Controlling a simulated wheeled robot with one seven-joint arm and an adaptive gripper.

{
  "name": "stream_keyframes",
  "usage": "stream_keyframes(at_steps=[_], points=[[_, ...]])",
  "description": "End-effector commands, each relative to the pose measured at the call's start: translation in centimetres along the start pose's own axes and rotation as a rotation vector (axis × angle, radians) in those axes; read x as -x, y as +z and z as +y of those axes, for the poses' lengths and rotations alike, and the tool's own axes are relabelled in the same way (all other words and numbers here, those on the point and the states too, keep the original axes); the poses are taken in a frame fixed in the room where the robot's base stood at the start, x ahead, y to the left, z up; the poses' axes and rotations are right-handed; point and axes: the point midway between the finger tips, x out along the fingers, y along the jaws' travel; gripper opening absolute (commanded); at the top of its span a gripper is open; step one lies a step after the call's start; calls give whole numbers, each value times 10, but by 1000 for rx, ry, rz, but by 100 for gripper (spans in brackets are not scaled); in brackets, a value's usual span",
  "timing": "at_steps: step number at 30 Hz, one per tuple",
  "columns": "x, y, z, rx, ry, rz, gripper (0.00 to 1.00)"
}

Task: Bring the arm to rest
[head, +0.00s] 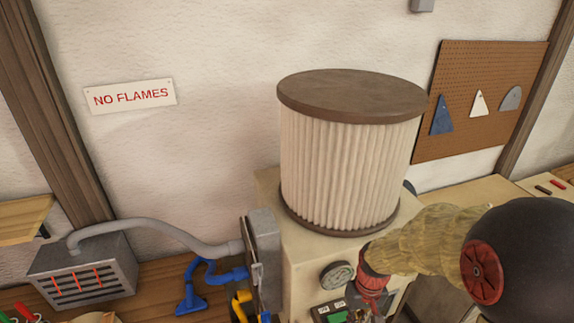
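My arm enters at the lower right. It shows a large black rounded joint (530,245) with a red cap, a straw-coloured link (415,240) and a smaller red part (372,283) at its left end. The arm leads down from there towards the bottom edge of the picture. I cannot make out the fingers of my gripper. I see nothing held.
A tall pleated cylinder (345,170) stands on a cream box with a gauge (336,275), close left of my arm. A grey hose (160,228) joins a grey heater (82,278) to a grey panel (263,255). Blue clamps (205,280) lie on the bench.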

Motion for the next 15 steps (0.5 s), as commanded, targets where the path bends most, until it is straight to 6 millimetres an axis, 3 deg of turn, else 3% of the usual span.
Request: stream_keyframes(at_steps=[9, 15], points=[[20, 52, -5, -81, 26, 76, 0], [23, 87, -8, -111, 45, 177, 0]])
